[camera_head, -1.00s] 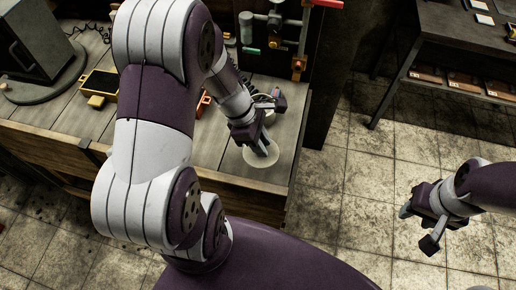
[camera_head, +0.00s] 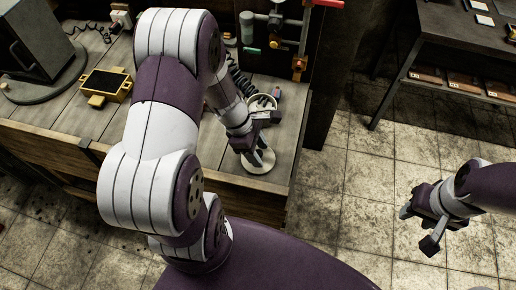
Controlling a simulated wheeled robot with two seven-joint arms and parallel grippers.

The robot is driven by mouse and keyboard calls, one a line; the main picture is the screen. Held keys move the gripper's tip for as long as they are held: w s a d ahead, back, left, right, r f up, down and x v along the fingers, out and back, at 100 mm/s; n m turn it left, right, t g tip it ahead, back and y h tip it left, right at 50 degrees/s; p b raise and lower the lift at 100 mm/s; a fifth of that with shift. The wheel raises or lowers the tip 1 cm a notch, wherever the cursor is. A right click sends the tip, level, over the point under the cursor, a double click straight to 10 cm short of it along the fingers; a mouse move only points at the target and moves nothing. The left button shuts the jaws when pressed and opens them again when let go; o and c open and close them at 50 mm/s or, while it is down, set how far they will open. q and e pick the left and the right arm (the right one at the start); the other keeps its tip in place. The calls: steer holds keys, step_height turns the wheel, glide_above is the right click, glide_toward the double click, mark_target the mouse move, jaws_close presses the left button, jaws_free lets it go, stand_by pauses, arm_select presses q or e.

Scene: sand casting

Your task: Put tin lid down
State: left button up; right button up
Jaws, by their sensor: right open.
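The tin lid (camera_head: 262,168) is a pale, round, flat disc at the front right part of the wooden workbench. My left gripper (camera_head: 256,157) points down over it, with its fingertips at the lid and seemingly shut on it. The lid looks level and at or just above the bench top; the exact contact is hidden. My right gripper (camera_head: 418,228) is open and empty over the tiled floor at the right.
A yellow tray-like box (camera_head: 106,84) lies on the bench (camera_head: 55,122) left of my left arm. A dark machine (camera_head: 35,50) stands at the back left, a stand with clamps (camera_head: 275,25) at the back. A dark shelf table (camera_head: 455,45) stands at the upper right.

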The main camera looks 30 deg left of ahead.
arm_select(q)
steer(key=shift+r, duration=0.35)
steer(key=v, duration=1.1)
steer(key=m+y, duration=0.4)
steer(key=m, duration=1.7)
glide_above(251, 167)
steer(key=s+d, duration=0.1)
steer(key=d, duration=0.2)
steer(key=shift+a, duration=0.1)
